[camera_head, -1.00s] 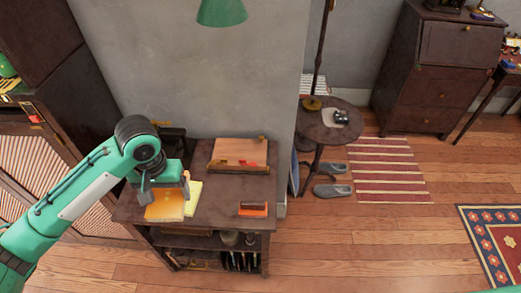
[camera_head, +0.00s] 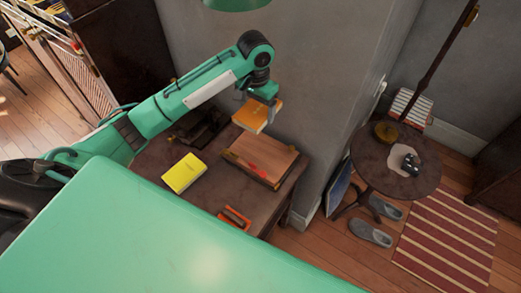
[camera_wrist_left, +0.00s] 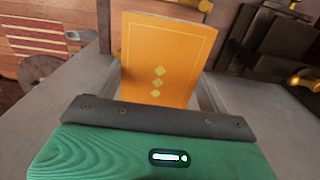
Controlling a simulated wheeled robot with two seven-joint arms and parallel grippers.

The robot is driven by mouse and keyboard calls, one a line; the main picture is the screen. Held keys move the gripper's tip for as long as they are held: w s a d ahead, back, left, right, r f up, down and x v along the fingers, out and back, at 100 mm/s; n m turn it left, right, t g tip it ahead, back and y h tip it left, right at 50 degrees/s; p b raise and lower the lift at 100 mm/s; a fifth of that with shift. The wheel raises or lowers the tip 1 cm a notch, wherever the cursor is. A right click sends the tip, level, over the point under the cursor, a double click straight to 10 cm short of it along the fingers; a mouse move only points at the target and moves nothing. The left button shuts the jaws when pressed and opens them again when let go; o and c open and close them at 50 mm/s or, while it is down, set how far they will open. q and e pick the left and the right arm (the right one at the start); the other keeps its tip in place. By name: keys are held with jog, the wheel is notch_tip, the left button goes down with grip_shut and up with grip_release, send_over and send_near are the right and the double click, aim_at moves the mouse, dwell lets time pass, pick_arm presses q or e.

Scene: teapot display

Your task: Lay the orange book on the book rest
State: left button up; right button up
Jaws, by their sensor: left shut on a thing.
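The orange book (camera_head: 257,115) is held by my left gripper (camera_head: 262,97) in the head view, raised near the back of the table and close to the upper left side of the book rest. In the left wrist view the book (camera_wrist_left: 165,55) shows its cover with a thin border and diamond marks, gripped at its near end. The book rest (camera_head: 262,157) is a wooden board with a red thing lying on it, on the dark table (camera_head: 160,157). My right gripper is not in view.
A yellow book (camera_head: 184,173) lies on the table left of the rest. A small orange-and-dark object (camera_head: 235,217) lies near the front edge. A round side table (camera_head: 395,165) stands to the right. A green lamp shade (camera_head: 237,4) hangs above. My green body covers the lower foreground.

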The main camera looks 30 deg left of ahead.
pick_arm(q)
jog(key=p, duration=0.1)
send_near(256, 153)
jog(key=shift+w+f+p, duration=0.1)
jog(key=shift+f+p, duration=0.35)
jog(key=shift+f, duration=0.35)
notch_tip(256, 153, down, 5)
jog(key=shift+r, duration=0.1)
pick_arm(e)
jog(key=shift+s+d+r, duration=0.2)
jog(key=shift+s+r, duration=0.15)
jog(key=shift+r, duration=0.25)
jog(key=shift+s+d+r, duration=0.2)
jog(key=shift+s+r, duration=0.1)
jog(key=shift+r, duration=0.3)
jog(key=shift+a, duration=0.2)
pick_arm(q)
jog(key=o, duration=1)
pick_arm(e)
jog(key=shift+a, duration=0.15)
